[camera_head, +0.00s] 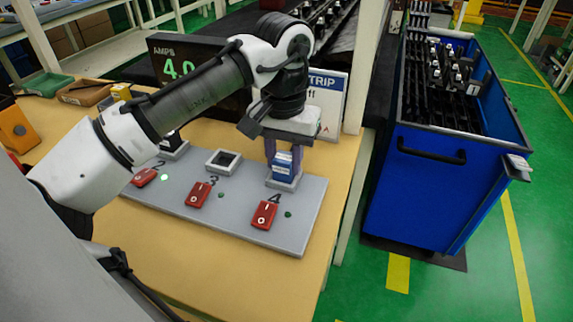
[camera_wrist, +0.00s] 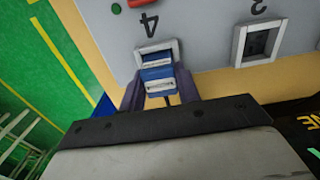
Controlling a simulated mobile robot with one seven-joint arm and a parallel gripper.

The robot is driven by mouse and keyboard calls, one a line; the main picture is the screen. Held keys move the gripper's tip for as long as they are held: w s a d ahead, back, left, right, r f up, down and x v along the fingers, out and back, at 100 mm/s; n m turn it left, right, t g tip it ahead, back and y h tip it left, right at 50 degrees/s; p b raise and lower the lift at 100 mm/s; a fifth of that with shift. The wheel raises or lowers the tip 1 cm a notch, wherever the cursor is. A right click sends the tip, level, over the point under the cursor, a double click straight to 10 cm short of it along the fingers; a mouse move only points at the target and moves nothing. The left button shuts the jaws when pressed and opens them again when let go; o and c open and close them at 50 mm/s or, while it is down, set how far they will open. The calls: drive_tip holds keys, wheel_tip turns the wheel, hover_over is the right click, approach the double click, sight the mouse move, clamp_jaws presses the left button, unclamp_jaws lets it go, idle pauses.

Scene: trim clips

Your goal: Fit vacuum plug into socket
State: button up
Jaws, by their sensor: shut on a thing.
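A blue plug (camera_head: 284,165) with a pale label is held upright between the two dark fingers of my gripper (camera_head: 284,150). In the wrist view, the fingers (camera_wrist: 159,90) press on both sides of the blue plug (camera_wrist: 156,72). The plug's lower end is at the light grey square frame of socket 4 (camera_head: 284,184) and looks to be within its rim. The socket frame also shows in the wrist view (camera_wrist: 142,58). How deep the plug sits cannot be told, as the plug covers the opening.
Socket 3 (camera_head: 223,161) is empty on the grey panel (camera_head: 240,219). Red switches (camera_head: 264,215) stand in front of the sockets. An AMPS display reading 4.0 (camera_head: 172,66) and a TRIP sign (camera_head: 332,100) stand behind. A blue cart (camera_head: 432,185) is right of the table.

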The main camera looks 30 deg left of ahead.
sight(284, 158)
drive_tip(key=shift+f, duration=0.1)
drive_tip(key=shift+f, duration=0.15)
drive_tip(key=o, duration=1)
wheel_tip(284, 158, up, 12)
drive_tip(key=shift+r+p, duration=0.15)
drive_tip(key=shift+p, duration=0.3)
drive_tip(key=shift+s, duration=0.1)
